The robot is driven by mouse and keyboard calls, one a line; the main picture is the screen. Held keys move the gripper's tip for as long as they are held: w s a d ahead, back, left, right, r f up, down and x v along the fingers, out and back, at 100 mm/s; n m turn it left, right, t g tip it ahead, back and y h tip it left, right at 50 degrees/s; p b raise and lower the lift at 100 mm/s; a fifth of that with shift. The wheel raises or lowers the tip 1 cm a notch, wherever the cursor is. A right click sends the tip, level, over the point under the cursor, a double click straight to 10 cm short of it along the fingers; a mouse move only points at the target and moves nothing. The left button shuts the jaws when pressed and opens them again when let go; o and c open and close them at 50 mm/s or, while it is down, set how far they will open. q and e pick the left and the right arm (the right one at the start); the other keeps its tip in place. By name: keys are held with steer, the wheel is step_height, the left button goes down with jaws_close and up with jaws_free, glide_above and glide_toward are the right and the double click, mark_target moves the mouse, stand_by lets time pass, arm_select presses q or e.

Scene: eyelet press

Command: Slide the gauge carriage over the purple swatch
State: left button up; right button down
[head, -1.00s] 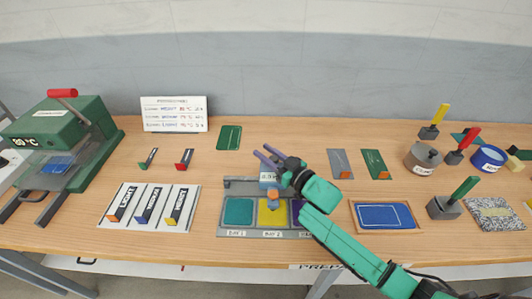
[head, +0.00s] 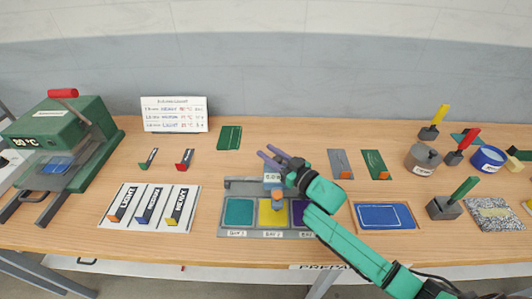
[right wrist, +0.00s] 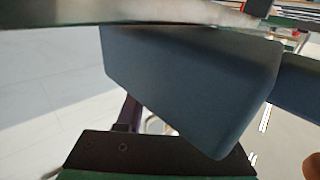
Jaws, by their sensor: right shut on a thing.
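The gauge carriage (head: 273,178), a pale blue block with a small display and an orange knob (head: 277,194), sits on the grey rail of the swatch tray (head: 228,233). It stands at the yellow swatch (head: 272,215), its knob over that swatch's upper part. The teal swatch (head: 238,212) is to the left. The purple swatch (head: 298,209) is to the right, partly hidden by my right arm. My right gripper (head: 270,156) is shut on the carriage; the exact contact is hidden. A blue-grey block (right wrist: 190,80) fills the right wrist view. My left gripper is not in view.
A card of labelled samples (head: 145,220) lies left of the tray. A framed blue panel (head: 384,216) lies to the right, near my right forearm. A green press (head: 60,135) stands far left. Stamps and tins stand far right.

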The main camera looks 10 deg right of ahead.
steer(key=s+d+p, duration=0.1)
steer(key=s+d, duration=0.1)
steer(key=d, duration=0.6)
steer(key=shift+d, duration=0.2)
steer(key=c, duration=0.9)
jaws_free()
steer(key=o, duration=0.4)
steer(key=shift+s+d, duration=0.1)
steer(key=shift+d, duration=0.05)
steer(key=shift+c, duration=0.2)
steer(key=shift+s+d, duration=0.1)
steer(key=shift+d, duration=0.05)
